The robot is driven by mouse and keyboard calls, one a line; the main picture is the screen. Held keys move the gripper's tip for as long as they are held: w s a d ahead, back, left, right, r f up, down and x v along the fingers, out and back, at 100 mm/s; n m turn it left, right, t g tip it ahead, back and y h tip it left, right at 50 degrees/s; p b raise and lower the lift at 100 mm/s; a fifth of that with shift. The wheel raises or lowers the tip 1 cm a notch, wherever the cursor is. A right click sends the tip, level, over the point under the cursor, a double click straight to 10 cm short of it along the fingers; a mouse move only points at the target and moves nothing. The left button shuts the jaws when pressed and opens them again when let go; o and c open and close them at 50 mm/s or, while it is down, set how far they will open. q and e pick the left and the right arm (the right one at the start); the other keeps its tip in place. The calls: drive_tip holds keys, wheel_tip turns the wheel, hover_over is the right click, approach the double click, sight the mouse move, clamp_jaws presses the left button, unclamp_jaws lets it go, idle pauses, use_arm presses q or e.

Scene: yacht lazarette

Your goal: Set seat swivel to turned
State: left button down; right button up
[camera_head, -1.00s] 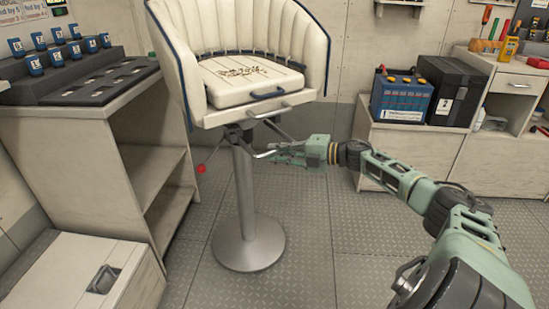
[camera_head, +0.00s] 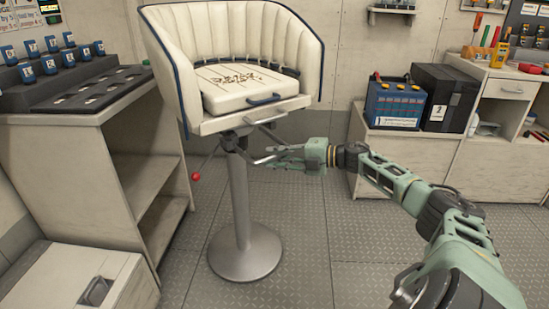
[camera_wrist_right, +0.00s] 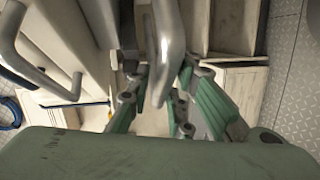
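The seat (camera_head: 238,90) is a cream tub chair with blue piping on a grey metal pedestal (camera_head: 240,205). Its open front faces the lower right in the head view. A metal handle (camera_head: 262,99) is on its front, and a lever with a red knob (camera_head: 195,176) sticks out below left. My right gripper (camera_head: 282,157) is under the seat's front right, at a metal bar (camera_head: 262,161). In the wrist view the bar (camera_wrist_right: 166,55) runs between the fingers of my right gripper (camera_wrist_right: 164,85); whether they clamp it is unclear. My left gripper is not in view.
A shelf unit (camera_head: 100,125) with a dark slotted tray stands close to the seat's left. A low white locker (camera_head: 60,275) is at lower left. A blue battery (camera_head: 396,103) and black box (camera_head: 445,97) stand on a cabinet at right. The floor (camera_head: 340,260) in front is clear.

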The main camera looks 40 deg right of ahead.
drive_tip(key=shift+o, duration=1.3)
drive_tip(key=shift+f, duration=0.1)
drive_tip(key=shift+s+d, duration=0.15)
drive_tip(key=shift+s, duration=0.3)
drive_tip(key=v, duration=1.1)
